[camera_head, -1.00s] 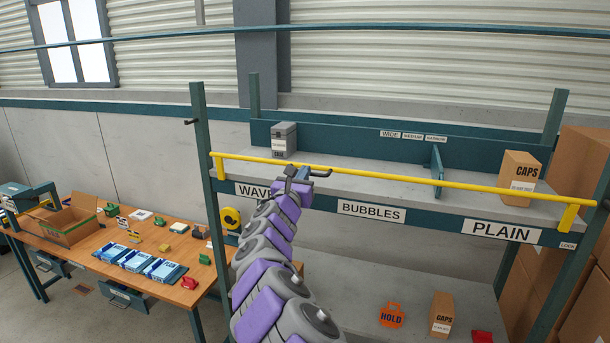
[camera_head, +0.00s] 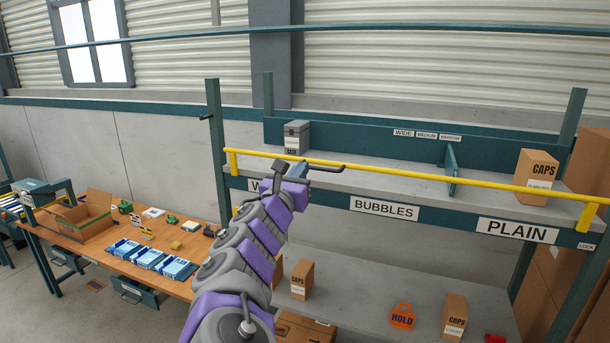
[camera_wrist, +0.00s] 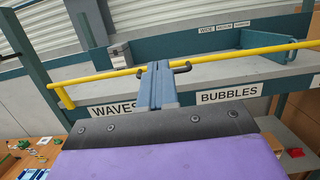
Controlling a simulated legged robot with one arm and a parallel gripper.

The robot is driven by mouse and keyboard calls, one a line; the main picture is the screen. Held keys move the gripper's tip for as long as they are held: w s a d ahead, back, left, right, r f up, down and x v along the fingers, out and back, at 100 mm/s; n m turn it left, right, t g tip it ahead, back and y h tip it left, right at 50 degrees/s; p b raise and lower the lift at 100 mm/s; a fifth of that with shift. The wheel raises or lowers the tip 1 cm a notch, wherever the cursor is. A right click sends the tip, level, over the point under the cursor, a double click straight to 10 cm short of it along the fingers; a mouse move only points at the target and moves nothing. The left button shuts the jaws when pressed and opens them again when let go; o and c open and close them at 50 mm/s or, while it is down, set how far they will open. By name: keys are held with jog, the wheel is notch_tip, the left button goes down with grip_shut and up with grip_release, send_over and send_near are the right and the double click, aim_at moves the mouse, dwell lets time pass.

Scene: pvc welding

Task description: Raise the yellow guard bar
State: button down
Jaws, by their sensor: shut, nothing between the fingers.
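The yellow guard bar (camera_head: 420,173) runs across the front of the rack's upper shelf (camera_head: 390,172), with a short yellow bracket at each end. It is level along the shelf edge and shows in the wrist view (camera_wrist: 235,57). My gripper (camera_head: 298,170) is at the bar's left part, above the WAVES label. In the wrist view my gripper (camera_wrist: 160,68) is shut and empty, its tip overlapping the bar, with a dark hook-like piece on each side. I cannot tell whether it touches the bar. My arm hides part of the WAVES label.
A grey tin (camera_head: 296,137) and a CAPS box (camera_head: 536,177) stand on the upper shelf behind the bar. A teal divider (camera_head: 450,167) stands between them. Rack posts (camera_head: 216,150) rise at the sides. A wooden workbench (camera_head: 130,240) with blue trays is at left.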

jog(key=a+f+b, duration=0.4)
jog(key=f, duration=0.5)
jog(key=p+x, duration=0.2)
jog(key=x, duration=1.1)
jog(key=shift+d+r, duration=0.25)
jog(key=shift+d, duration=0.15)
jog(key=shift+w, duration=0.15)
jog(key=shift+w+r+p, duration=0.1)
jog(key=shift+r+p, duration=0.05)
jog(key=shift+p, duration=0.5)
